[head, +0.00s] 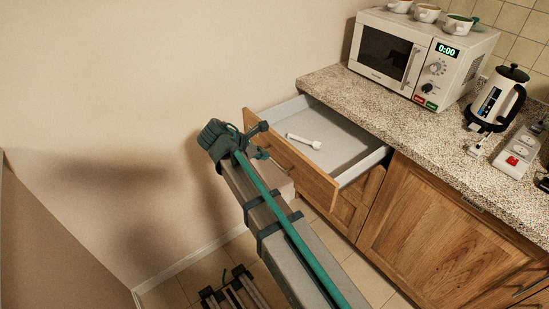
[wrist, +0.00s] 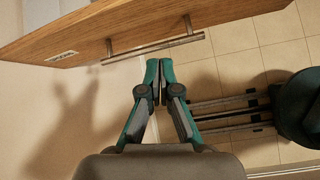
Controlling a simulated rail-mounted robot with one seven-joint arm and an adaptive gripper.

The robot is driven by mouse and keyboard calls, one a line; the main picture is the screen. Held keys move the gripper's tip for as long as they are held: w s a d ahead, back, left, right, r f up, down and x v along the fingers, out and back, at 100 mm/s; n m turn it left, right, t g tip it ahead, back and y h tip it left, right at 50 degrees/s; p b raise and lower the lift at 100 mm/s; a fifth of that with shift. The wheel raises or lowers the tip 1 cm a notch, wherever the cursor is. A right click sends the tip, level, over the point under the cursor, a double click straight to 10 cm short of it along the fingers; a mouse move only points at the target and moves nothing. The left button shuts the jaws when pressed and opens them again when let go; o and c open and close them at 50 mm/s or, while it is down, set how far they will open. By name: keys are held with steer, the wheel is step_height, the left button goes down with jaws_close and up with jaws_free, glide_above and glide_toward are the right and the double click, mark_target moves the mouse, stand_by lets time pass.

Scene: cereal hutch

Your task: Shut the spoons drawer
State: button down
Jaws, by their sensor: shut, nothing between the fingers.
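The drawer (head: 345,145) is pulled out from under the counter, with its grey inside showing. A white spoon (head: 304,141) lies in it. Its wooden front (head: 305,178) faces left, toward my arm. In the wrist view the wooden front (wrist: 200,22) crosses the top, with a metal bar handle (wrist: 155,47) and a small label (wrist: 62,56) too small to read. My gripper (head: 260,148) is outside the drawer, close to its front. In the wrist view my gripper (wrist: 160,68) is shut and empty, its tips just below the handle; I cannot tell whether they touch.
A microwave (head: 411,60) with several cups on top stands on the speckled counter (head: 440,118). A kettle (head: 496,98) and a power strip (head: 518,148) are to the right. A closed wooden cabinet door (head: 425,225) is below. A bare wall (head: 130,70) fills the left.

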mark_target(287, 162)
steer(key=w+d+f+n, duration=0.1)
steer(key=d+f, duration=0.1)
steer(key=w+d+f+n, duration=0.1)
steer(key=d+f, duration=0.1)
steer(key=w+d+f+p, duration=0.1)
steer(key=w+d+f, duration=0.1)
steer(key=shift+w+d+f+n, duration=0.1)
steer(key=shift+d+f+n, duration=0.05)
steer(key=shift+f+n, duration=0.25)
stand_by(0.6)
